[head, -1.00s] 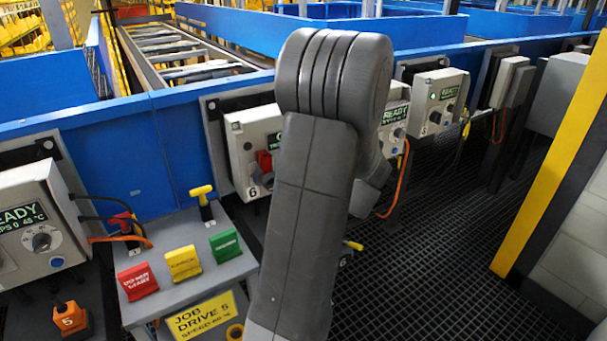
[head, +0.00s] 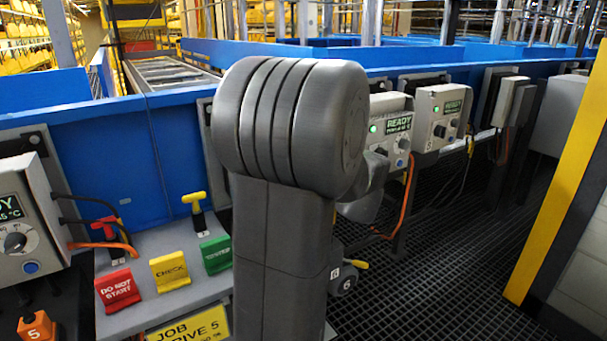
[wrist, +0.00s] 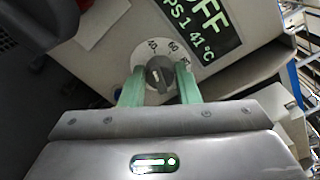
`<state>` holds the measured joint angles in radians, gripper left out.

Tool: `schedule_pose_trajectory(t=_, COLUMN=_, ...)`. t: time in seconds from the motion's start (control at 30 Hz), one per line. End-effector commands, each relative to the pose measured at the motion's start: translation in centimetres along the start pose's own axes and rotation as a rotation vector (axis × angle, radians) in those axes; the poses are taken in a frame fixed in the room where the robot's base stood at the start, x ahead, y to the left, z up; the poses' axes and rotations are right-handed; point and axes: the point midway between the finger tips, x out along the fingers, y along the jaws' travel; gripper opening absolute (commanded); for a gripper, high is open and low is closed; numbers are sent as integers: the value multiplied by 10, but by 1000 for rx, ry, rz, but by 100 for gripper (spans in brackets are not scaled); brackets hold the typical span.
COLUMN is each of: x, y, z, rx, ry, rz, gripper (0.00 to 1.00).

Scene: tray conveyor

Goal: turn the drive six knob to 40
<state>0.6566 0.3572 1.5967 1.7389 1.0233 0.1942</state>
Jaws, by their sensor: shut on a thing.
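In the wrist view a dark grey knob (wrist: 158,68) sits on a round white dial marked 40, 60 and 80. Its panel has a display (wrist: 208,30) reading OFF, PS 1 and 41 °C. My gripper (wrist: 161,80) has its two pale green fingers on either side of the knob and is shut on it. A pale mark shows at the knob's lower end, but I cannot tell which number the knob points to.
A shelf holds red DO NOT START (head: 118,290), yellow CHECK (head: 170,272) and green (head: 216,254) signs. The job card (head: 190,328) reads DRIVE 5. The drive five box (head: 35,215) is at left. Two READY boxes (head: 390,125) (head: 440,112) stand right of my arm. Grating floor (head: 430,250) is open.

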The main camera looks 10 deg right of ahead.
Motion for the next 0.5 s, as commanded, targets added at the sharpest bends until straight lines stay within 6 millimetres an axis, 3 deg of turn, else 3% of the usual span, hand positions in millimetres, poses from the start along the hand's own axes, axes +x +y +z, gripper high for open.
schedule_pose_trajectory(t=0.4, x=0, y=0, z=0, rx=-8, ry=0, rz=2, gripper=6)
schedule_pose_trajectory(t=0.43, x=0, y=0, z=0, rx=-8, ry=0, rz=2, gripper=34)
schedule_pose_trajectory(t=0.5, x=0, y=0, z=0, rx=-7, ry=0, rz=1, gripper=48)
